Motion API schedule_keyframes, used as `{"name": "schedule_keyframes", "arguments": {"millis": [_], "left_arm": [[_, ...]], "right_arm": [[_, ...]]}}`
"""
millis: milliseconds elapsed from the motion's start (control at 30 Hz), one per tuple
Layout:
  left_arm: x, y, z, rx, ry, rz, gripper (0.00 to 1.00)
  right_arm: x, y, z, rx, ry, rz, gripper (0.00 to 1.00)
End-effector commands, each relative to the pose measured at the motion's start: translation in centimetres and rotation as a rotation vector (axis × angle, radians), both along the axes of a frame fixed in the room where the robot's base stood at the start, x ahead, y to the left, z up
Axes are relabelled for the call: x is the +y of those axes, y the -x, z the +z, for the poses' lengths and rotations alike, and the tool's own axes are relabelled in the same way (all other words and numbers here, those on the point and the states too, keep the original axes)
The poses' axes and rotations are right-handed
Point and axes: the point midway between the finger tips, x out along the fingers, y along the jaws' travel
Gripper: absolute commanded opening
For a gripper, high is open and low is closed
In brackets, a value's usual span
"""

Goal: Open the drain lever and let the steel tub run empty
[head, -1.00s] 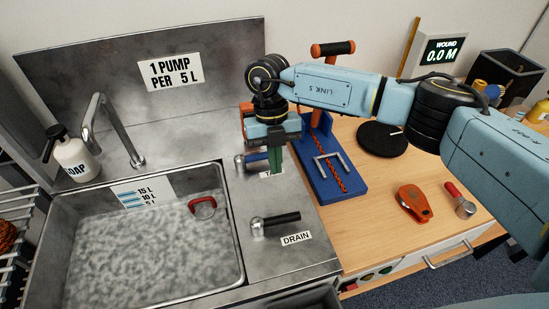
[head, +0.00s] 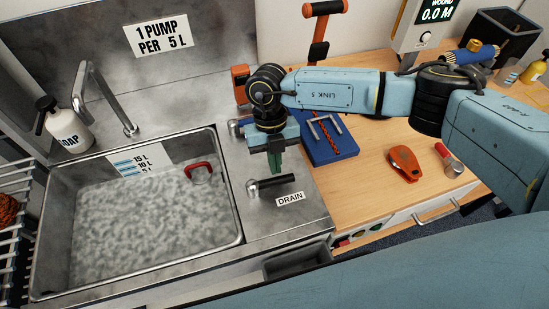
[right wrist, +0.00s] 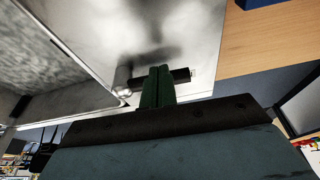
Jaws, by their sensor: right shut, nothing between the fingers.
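The steel tub (head: 237,190) at the left holds grey, frothy-looking water, with a red handle (head: 200,172) showing near its right side. The drain lever (head: 280,182) has a black handle on a metal pivot, on the steel deck right of the tub, above the DRAIN label (head: 290,199). Its handle points right, away from the tub. My right gripper (head: 275,168) points down with green fingers shut and empty, just over or behind the handle. In the right wrist view the fingertips (right wrist: 158,72) overlap the lever handle (right wrist: 181,75); contact is unclear. My left gripper is out of view.
The level plate (head: 140,160) is on the tub's back wall. A faucet (head: 105,95) and soap bottle (head: 68,128) stand behind it. A blue rope stand (head: 330,150) and orange tool (head: 404,164) are on the wooden counter.

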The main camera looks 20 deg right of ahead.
Motion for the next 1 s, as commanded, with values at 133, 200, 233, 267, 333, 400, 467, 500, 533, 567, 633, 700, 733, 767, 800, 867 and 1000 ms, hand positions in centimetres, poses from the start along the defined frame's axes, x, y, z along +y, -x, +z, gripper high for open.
{"name": "schedule_keyframes", "arguments": {"millis": [133,200,233,267,333,400,467,500,533,567,633,700,733,767,800,867,1000], "left_arm": [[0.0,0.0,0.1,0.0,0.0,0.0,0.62],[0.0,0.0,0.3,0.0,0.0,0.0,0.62],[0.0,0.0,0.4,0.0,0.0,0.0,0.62],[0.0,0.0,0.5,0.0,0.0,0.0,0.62],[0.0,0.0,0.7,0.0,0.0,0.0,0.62],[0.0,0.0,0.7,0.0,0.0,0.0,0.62],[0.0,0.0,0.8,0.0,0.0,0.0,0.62],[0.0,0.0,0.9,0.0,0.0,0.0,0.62],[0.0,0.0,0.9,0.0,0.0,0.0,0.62],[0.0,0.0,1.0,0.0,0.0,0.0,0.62],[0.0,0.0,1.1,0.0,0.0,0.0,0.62],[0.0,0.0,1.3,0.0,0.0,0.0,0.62],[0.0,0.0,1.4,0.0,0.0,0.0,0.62],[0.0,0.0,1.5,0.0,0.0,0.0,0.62],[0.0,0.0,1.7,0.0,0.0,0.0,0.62],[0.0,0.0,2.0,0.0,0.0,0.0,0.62],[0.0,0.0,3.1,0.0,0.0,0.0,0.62]], "right_arm": [[0.0,0.0,0.0,0.0,0.0,-0.005,0.0],[0.0,0.1,0.1,0.001,0.0,-0.016,0.0],[-0.1,0.2,0.1,0.001,-0.001,-0.022,0.0],[-0.1,0.2,0.1,0.001,0.0,-0.03,0.0],[-0.1,0.3,0.1,0.001,0.0,-0.047,0.0],[-0.1,0.3,0.1,0.0,-0.001,-0.055,0.0],[-0.1,0.4,0.1,0.0,-0.001,-0.062,0.0],[-0.1,0.4,0.1,0.0,-0.001,-0.068,0.0],[-0.1,0.4,0.1,0.001,-0.001,-0.072,0.0],[-0.1,0.5,0.1,0.001,0.0,-0.077,0.0],[-0.1,0.6,0.1,0.001,0.0,-0.087,0.0],[-0.1,0.7,0.1,0.002,0.0,-0.102,0.0],[-0.1,0.7,0.1,0.002,0.0,-0.11,0.0],[-0.1,0.8,0.1,0.002,0.0,-0.119,0.0],[-0.1,0.9,0.1,0.002,0.0,-0.132,0.0],[-0.1,1.0,0.2,0.001,-0.001,-0.158,0.0],[0.1,1.6,0.3,0.003,-0.001,-0.239,0.0]]}}
